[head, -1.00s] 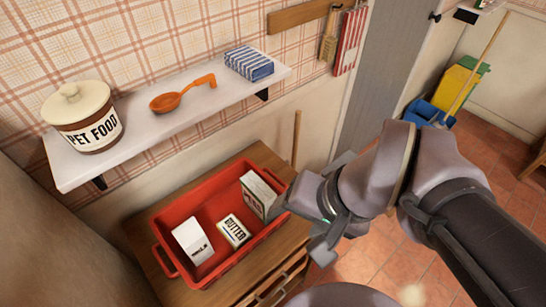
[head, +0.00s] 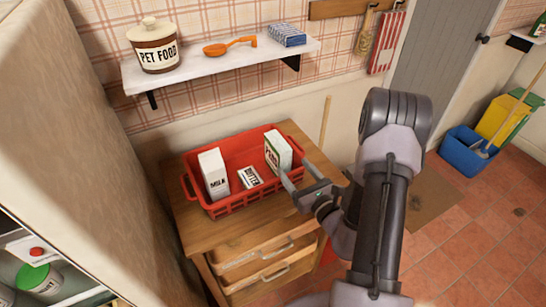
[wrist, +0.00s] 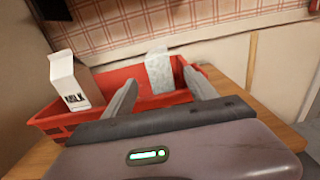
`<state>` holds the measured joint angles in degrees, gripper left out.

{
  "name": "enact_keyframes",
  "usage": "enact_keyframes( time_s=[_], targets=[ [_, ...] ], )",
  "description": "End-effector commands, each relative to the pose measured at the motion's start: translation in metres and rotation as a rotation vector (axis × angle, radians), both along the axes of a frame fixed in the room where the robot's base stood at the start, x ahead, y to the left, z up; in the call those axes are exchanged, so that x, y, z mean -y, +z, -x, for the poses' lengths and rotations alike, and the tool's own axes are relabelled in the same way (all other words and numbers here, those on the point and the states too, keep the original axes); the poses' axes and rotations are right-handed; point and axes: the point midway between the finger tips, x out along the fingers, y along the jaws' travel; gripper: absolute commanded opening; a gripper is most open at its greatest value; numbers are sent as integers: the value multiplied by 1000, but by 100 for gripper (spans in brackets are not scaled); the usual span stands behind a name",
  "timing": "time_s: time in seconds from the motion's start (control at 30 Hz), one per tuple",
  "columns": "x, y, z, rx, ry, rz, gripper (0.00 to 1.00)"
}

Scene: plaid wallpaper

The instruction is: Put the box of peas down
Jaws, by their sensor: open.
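The box of peas (head: 278,151), white and green, stands upright in the right end of the red crate (head: 223,208). In the wrist view the box (wrist: 159,72) shows pale beyond and between my fingers. My gripper (head: 302,180) is open at the crate's right front side, with its fingers apart from each other and nothing held between them. It also shows in the wrist view (wrist: 160,92). The crate stands on a wooden cabinet (head: 238,234).
A milk carton (head: 214,174) stands in the crate's left end, and a butter pack (head: 250,177) lies between it and the peas. Above is a white shelf (head: 215,67) with a pet food jar (head: 155,47), an orange ladle (head: 230,46) and a striped blue box (head: 288,35).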

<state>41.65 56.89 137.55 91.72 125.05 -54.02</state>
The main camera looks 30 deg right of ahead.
Motion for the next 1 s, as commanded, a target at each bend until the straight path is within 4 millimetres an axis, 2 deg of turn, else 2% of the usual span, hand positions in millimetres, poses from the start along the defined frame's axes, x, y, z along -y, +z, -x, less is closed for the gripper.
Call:
enact_keyframes(
  time_s=[0.1, 0.27, 0.5, 0.6, 0.77, 0.87, 1.0],
  targets=[
    [-2, 1, -24, 2, 4, 1, 66],
    [-2, 1, -41, 2, 3, -1, 66],
    [-4, 0, -88, 2, 5, 0, 66],
    [-4, 0, -96, 2, 3, -2, 66],
    [-4, 0, -96, 1, 2, -2, 66],
    [-4, 0, -96, 1, 2, -2, 51],
    [-4, 0, -96, 1, 2, -2, 23]
  ],
)
